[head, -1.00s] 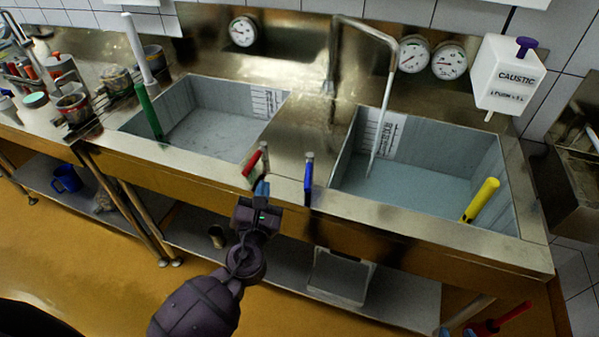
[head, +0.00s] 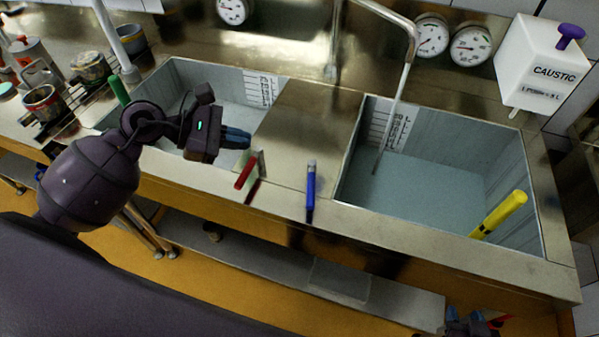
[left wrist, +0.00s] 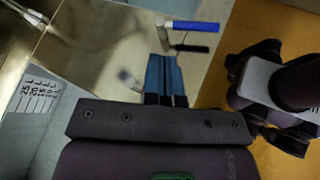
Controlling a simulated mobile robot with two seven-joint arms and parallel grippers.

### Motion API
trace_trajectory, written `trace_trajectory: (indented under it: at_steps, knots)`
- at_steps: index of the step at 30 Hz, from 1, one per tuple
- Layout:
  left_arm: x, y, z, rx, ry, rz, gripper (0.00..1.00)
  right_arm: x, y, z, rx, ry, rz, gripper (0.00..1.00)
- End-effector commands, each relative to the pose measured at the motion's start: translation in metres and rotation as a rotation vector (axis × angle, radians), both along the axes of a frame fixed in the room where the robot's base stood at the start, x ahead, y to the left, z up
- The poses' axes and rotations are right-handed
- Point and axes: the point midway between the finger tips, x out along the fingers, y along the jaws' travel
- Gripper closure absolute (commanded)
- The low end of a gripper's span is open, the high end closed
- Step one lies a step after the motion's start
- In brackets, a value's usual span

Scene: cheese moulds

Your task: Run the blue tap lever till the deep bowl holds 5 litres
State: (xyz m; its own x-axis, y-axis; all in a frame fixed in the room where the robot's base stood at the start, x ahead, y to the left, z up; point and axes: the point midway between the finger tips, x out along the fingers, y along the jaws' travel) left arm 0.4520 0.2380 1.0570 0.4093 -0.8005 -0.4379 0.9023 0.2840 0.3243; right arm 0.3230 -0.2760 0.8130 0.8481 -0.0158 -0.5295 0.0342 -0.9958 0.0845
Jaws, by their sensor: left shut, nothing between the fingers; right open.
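The blue tap lever (head: 310,190) stands on the counter's front edge between the two sink bowls; it also shows in the left wrist view (left wrist: 195,27). My left gripper (head: 237,138) is shut and empty, left of the blue lever and apart from it, above the left bowl's front right corner. The spout (head: 405,85) hangs into the right bowl (head: 440,185), which has a litre scale (head: 388,125) on its back wall. My right gripper (head: 467,322) is open, low at the bottom edge.
A red lever (head: 246,170) stands just left of the blue one, close under my left gripper. A yellow standpipe (head: 500,212) is in the right bowl, a green one (head: 119,90) in the left. A white caustic dispenser (head: 540,65) hangs at the right. Pots stand at the far left.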

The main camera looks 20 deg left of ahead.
Motion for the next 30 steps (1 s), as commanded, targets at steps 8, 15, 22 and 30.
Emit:
trace_trajectory:
  at_steps: [8, 15, 22, 30]
  knots:
    - [-0.037, 0.003, -0.025, 0.095, 0.323, -0.053, 1.00, 0.003, 0.000, 0.001, 0.000, -0.004, 0.002, 0.57]
    - [-0.037, -0.004, -0.032, 0.088, 0.373, -0.037, 1.00, 0.003, 0.000, 0.002, -0.002, -0.005, 0.003, 0.57]
    - [-0.031, -0.031, -0.053, 0.085, 0.370, -0.038, 1.00, 0.007, 0.000, 0.009, -0.002, -0.012, 0.005, 0.57]
    - [-0.022, -0.067, -0.081, 0.084, 0.369, -0.038, 1.00, 0.008, 0.000, 0.015, -0.002, -0.016, 0.004, 0.57]
